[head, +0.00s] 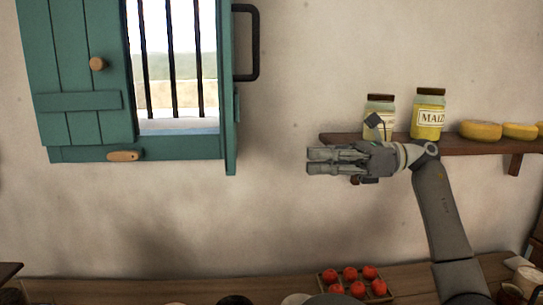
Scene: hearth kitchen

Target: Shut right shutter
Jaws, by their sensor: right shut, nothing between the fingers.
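The teal window is at the upper left, with dark bars over its bright opening (178,70). The right shutter (230,125) stands open and shows nearly edge-on at the right of the opening, with a black handle (257,43) on its right side. The left shutter (70,75), with a round wooden knob (98,64), covers the left part of the window. My right gripper (318,160) is shut and empty. It points left, below and to the right of the right shutter, apart from it, in front of the shelf's left end. My left gripper is not in view.
A wooden shelf (465,146) holds two jars (429,115) and yellow round foods (480,131) close behind my right arm. A wooden latch (124,156) is on the lower window frame. A counter below holds a crate of red produce (350,274). Bare wall lies between gripper and shutter.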

